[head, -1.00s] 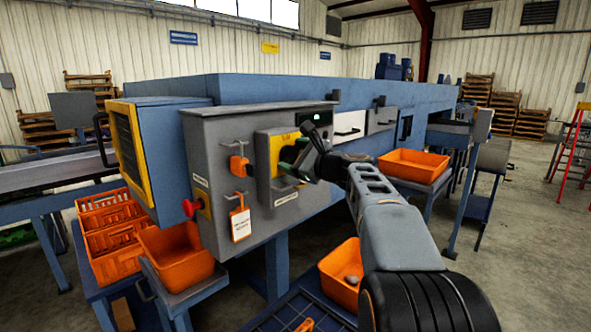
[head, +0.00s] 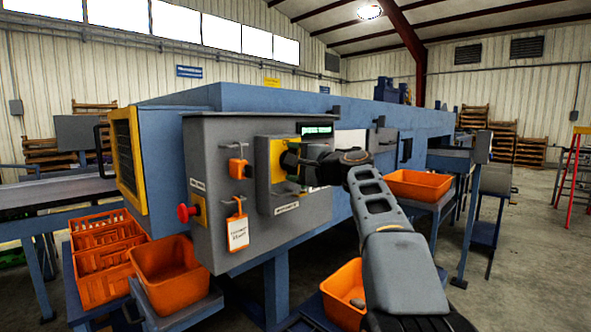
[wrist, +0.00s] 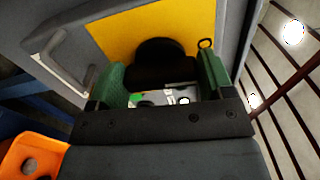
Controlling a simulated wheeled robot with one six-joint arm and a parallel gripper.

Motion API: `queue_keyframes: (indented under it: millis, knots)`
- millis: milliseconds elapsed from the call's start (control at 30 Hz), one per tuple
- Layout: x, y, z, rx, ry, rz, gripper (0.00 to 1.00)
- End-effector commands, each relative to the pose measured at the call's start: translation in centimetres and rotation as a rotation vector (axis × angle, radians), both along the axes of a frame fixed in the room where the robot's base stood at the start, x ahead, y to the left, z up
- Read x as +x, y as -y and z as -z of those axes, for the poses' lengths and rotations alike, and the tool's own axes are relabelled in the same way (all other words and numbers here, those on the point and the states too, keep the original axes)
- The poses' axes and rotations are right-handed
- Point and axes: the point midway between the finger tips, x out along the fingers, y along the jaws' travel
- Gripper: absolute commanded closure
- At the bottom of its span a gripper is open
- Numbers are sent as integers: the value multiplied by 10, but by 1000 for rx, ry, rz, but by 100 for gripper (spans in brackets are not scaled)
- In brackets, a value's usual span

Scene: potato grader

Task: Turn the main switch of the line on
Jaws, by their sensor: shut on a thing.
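The main switch is a black rotary knob (wrist: 155,62) on a yellow plate (wrist: 105,32) in the wrist view. In the head view the yellow plate (head: 263,165) is on the grey control cabinet (head: 225,140), and my arm hides most of the knob. My gripper (wrist: 160,78) has its green pads on both sides of the knob and is shut on it. In the head view my gripper (head: 291,161) is up against the plate. The knob's pointer and position marks cannot be read.
An orange padlock (head: 238,168) and a white tag (head: 238,233) hang left of the plate. A red button (head: 184,213) is at the cabinet's lower left. A small display (head: 316,130) is above my gripper. Orange crates (head: 172,262) stand below.

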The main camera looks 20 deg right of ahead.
Motion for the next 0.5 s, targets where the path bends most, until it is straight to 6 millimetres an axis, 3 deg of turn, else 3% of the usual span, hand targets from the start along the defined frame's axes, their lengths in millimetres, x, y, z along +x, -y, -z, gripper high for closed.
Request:
queue_keyframes:
  millis: [500]
  knots:
    - [0, 0, 1, -85, 34, -1, 49]
